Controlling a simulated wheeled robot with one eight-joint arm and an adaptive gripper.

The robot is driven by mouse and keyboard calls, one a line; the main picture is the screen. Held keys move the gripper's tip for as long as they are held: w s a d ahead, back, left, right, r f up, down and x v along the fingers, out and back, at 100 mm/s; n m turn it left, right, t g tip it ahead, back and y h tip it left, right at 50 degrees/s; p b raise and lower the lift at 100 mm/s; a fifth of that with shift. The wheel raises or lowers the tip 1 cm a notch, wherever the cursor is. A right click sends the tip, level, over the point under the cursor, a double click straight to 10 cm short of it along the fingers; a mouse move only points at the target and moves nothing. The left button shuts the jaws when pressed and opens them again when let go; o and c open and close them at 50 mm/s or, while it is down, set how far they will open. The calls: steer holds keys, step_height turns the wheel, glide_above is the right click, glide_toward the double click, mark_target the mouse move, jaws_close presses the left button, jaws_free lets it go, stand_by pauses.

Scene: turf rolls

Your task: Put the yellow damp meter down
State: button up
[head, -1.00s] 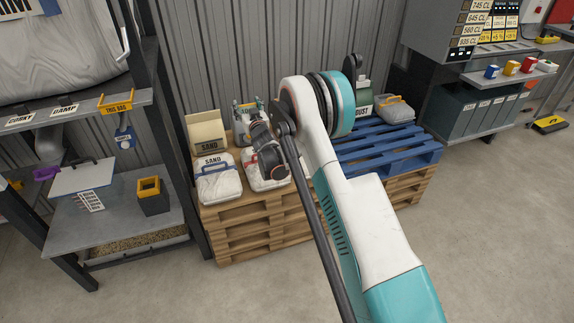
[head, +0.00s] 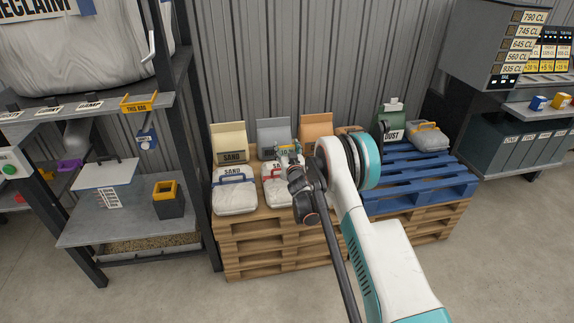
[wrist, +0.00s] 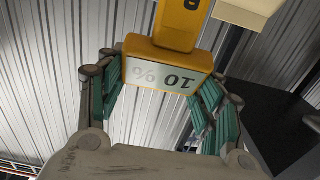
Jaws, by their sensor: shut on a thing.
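In the wrist view my gripper (wrist: 155,95) is shut on the yellow damp meter (wrist: 192,58). Its green-lined fingers stand on either side of the meter. The meter's pale display reads 10 %, upside down in this view. In the head view my gripper (head: 290,150) is above the wooden pallet, in front of the grey bag, and the meter in it is small and hard to make out. The meter is held up, apart from the pallet.
The wooden pallet (head: 270,250) bears several sand bags, with a white bag (head: 235,197) at its left. A blue pallet (head: 415,170) stands to the right. On the left, a grey shelf (head: 125,222) holds a black and yellow box (head: 168,200) with bare room beside it.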

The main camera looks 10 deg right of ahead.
steer(key=shift+f+b, duration=0.9)
steer(key=shift+f, duration=2.05)
steer(key=o, duration=1.8)
steer(key=shift+o, duration=0.2)
steer(key=shift+s, duration=0.1)
